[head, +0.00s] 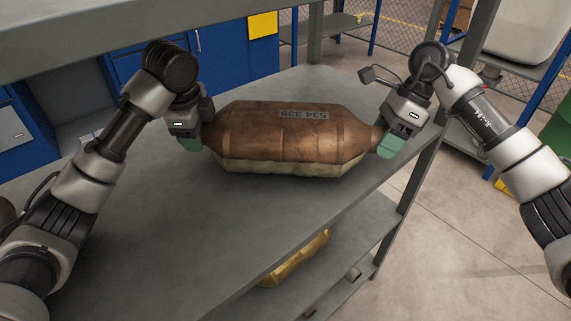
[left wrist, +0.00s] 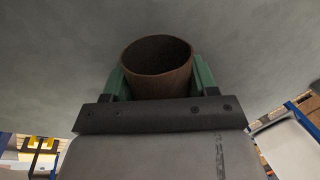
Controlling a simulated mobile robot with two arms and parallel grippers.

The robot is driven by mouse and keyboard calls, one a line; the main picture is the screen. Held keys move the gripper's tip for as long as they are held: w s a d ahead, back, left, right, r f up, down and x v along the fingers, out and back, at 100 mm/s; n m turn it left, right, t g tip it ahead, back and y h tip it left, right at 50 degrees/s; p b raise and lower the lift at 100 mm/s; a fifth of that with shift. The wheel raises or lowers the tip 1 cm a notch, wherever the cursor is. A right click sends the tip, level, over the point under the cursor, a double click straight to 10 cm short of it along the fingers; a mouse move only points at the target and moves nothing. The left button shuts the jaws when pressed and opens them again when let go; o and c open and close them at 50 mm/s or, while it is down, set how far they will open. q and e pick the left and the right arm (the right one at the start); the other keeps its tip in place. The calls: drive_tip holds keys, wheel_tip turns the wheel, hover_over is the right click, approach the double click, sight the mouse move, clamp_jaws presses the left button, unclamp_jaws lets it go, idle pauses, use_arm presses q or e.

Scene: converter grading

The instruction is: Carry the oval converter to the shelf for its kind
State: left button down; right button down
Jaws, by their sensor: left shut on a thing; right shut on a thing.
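The oval converter (head: 285,135) is a brown, rust-toned metal body with a paler lower half and a plate reading "534 339". It lies lengthwise at a grey shelf board (head: 150,240); whether it touches the board or hangs just above it, I cannot tell. My left gripper (head: 192,140) is shut on its left end pipe. The left wrist view shows the round pipe mouth (left wrist: 157,65) between the green fingers (left wrist: 158,80). My right gripper (head: 388,143) is shut on its right end pipe.
A golden-coloured part (head: 297,258) lies on the lower shelf (head: 345,255) below. An upper grey board (head: 120,35) overhangs at the top left. Blue cabinets (head: 225,50) stand behind. A grey post (head: 420,165) is near my right gripper. Floor (head: 470,240) is open at the right.

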use_arm(q)
drive_tip(key=shift+d+f+b, duration=0.1)
drive_tip(key=shift+f+b, duration=0.35)
drive_tip(key=shift+b, duration=0.05)
use_arm(e)
drive_tip(key=shift+d+f, duration=0.15)
drive_tip(key=shift+f, duration=0.35)
use_arm(q)
drive_tip(key=c, duration=0.6)
unclamp_jaws()
drive_tip(key=shift+d+f, duration=0.1)
drive_tip(key=shift+f, duration=0.05)
use_arm(e)
drive_tip(key=c, duration=0.6)
unclamp_jaws()
drive_tip(key=shift+d+f, duration=0.1)
drive_tip(key=shift+f, duration=0.05)
use_arm(q)
drive_tip(key=shift+o, duration=1.4)
drive_tip(key=shift+s, duration=0.15)
use_arm(e)
drive_tip(key=shift+o, duration=1.4)
drive_tip(key=shift+s, duration=0.15)
